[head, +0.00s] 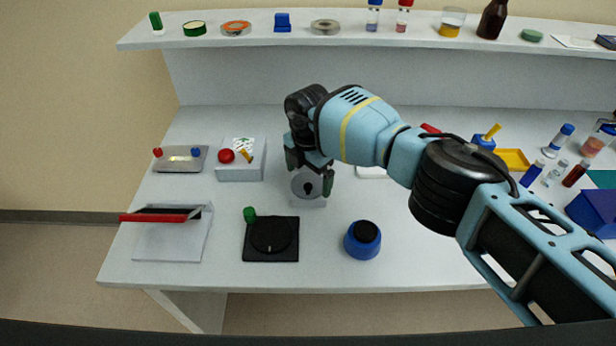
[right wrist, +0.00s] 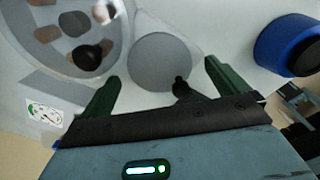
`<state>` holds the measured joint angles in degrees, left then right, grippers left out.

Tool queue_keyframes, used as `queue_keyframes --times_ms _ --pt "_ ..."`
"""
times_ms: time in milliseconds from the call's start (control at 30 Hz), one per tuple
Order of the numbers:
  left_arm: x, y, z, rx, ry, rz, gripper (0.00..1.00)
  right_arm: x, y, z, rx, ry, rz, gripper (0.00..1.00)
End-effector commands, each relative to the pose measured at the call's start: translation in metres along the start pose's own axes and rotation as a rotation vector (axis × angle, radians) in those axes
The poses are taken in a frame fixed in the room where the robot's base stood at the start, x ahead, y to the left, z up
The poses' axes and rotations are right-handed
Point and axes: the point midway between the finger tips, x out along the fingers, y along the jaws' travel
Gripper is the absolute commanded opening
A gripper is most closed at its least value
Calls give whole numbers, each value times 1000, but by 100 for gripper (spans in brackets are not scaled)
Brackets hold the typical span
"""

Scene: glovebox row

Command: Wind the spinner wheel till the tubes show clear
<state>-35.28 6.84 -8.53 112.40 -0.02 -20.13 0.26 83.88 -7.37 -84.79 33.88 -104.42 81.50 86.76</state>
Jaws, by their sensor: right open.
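The spinner's grey wheel (head: 299,180) with its small black crank knob (head: 307,188) sits on a pale base on the bench. My right gripper (head: 309,174) is right over it, pointing down, jaws open and holding nothing. In the right wrist view the grey wheel (right wrist: 158,62) lies between the two green fingers, and the knob (right wrist: 181,86) is nearer the right finger. At upper left there, a round rotor (right wrist: 48,58) carries several brownish tubes (right wrist: 47,33) and a dark cap. In the head view my gripper hides the rotor. My left gripper is out of view.
A blue pot with black top (head: 362,242) stands front right of the wheel, a black dial unit (head: 288,252) front left. A grey box with red button (head: 240,172) is to the left. A loaded shelf (head: 270,40) runs behind. The front bench edge is clear.

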Motion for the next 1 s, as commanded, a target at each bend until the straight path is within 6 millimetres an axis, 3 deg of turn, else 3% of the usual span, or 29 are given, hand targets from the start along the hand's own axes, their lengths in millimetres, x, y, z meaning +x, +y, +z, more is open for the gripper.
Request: queue_keyframes --times_ms 33,200,400,1000 --pt "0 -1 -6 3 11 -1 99 -14 1 1 0 -6 7 99" --pt "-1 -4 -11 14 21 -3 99 -42 1 1 -1 -6 8 99" --pt "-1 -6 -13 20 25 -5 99 -62 1 0 0 -3 5 99" --pt "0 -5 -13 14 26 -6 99 -66 0 0 0 -1 3 99"
